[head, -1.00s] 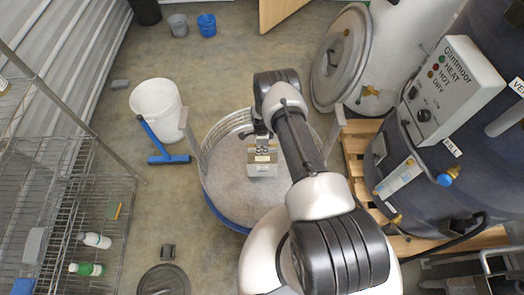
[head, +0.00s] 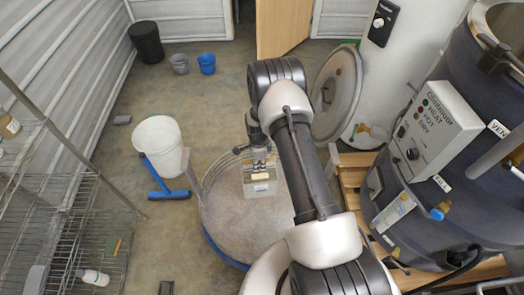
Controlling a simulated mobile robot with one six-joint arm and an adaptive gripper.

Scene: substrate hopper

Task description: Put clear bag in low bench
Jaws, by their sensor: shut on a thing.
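The clear bag (head: 262,188), a see-through, boxy packet with a pale label, hangs below my gripper (head: 259,163). My gripper is shut on its top edge. The bag shows against the grey contents of a round hopper (head: 213,228); its height above them is hard to judge. My arm hides the right part of the hopper. I cannot make out a low bench in this view.
A wire rack (head: 60,215) lines the left side. A wooden pallet (head: 350,176) and a dark tank (head: 425,215) are at right.

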